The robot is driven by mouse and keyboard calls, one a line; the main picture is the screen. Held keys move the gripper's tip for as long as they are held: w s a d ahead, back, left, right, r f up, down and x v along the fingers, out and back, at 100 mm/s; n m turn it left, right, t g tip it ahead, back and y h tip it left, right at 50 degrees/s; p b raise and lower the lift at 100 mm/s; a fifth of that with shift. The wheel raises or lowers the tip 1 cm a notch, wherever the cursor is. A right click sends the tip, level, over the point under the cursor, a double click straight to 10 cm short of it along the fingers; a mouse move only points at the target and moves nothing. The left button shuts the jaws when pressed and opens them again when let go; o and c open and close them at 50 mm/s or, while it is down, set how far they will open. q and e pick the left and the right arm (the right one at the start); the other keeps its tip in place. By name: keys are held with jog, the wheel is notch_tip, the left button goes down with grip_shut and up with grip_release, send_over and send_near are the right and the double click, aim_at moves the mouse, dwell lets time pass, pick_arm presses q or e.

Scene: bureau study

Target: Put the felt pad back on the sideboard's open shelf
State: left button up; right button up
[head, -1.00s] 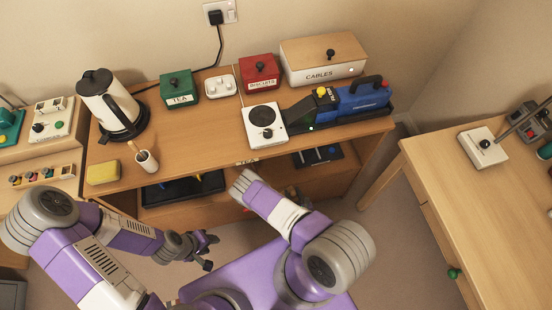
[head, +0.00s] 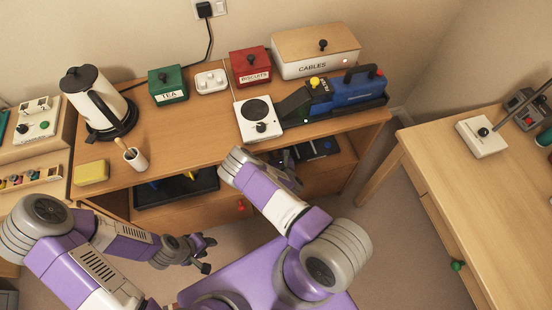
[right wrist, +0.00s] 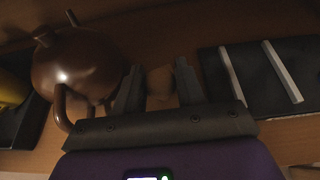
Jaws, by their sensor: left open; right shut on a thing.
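My right gripper (right wrist: 160,85) is inside the sideboard's open shelf (right wrist: 200,12), close above its board. Its fingers are shut on a small, dim brown thing (right wrist: 160,82), which seems to be the felt pad; its outline is hard to make out. In the head view my right arm hides this gripper and the pad. The sideboard (head: 200,145) stands ahead, its open shelf below the top. My left gripper (head: 208,255) is open and empty, low in front of the sideboard.
On the shelf, a glossy brown pot (right wrist: 78,62) stands just left of my right gripper. A black tray with pale bars (right wrist: 255,75) lies to the right. A dark tray (head: 178,188) is on the shelf's left.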

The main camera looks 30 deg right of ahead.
notch_tip(320, 180, down, 3)
jog(key=shift+s+f+b, duration=0.15)
jog(key=shift+b, duration=0.4)
pick_arm(q)
jog(key=shift+f, duration=0.85)
jog(key=shift+f, duration=0.1)
pick_arm(e)
jog(key=o, duration=1)
jog(key=shift+o, duration=0.2)
jog(key=shift+s+r, duration=0.15)
jog(key=shift+r, duration=0.05)
pick_arm(q)
notch_tip(320, 180, up, 4)
jog(key=p, duration=0.4)
pick_arm(e)
jog(key=v, duration=1.1)
jog(key=shift+s+a+r, duration=0.15)
jog(key=shift+s+r, duration=0.05)
jog(key=shift+s, duration=0.1)
